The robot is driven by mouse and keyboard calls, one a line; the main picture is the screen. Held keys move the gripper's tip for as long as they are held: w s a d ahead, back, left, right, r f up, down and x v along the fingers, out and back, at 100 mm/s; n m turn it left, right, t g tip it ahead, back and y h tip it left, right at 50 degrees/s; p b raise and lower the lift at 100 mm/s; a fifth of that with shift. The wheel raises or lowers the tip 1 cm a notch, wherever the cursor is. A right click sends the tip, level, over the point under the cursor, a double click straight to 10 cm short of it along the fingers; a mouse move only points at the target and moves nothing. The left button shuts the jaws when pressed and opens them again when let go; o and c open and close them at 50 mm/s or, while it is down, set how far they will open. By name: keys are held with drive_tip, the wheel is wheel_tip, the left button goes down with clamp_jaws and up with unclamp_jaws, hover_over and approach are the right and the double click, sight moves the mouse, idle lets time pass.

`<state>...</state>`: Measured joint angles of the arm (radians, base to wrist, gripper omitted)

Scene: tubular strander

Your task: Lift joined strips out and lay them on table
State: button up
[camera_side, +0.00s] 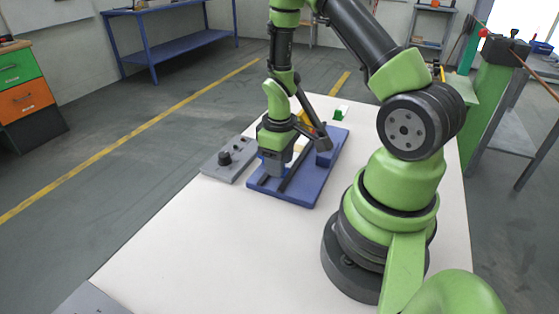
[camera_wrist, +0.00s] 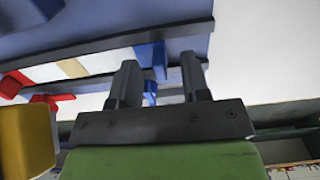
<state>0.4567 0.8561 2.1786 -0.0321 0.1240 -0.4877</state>
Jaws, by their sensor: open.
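A blue fixture plate (camera_side: 300,195) with dark rails lies on the white table (camera_side: 200,240); its underside of view also fills the top of the wrist view (camera_wrist: 110,14). Between the dark rails in the wrist view lies a pale strip (camera_wrist: 108,60) with a tan band (camera_wrist: 72,68) across it, which look like the joined strips. My gripper (camera_side: 272,172) is low over the near left end of the plate. In the wrist view its two fingers (camera_wrist: 160,82) stand apart, with a blue block (camera_wrist: 151,58) showing between them. I cannot tell whether they touch anything.
Red parts (camera_wrist: 15,83) sit along the rails, and a yellow part (camera_wrist: 28,140) is close at left. A grey plate with a dark knob (camera_side: 226,157) lies left of the fixture. A small green-and-white block (camera_side: 341,113) stands behind. The table's front left is clear.

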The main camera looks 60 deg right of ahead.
drive_tip(key=shift+f, duration=0.2)
drive_tip(key=shift+c, duration=0.4)
clamp_jaws()
drive_tip(key=shift+r, duration=0.15)
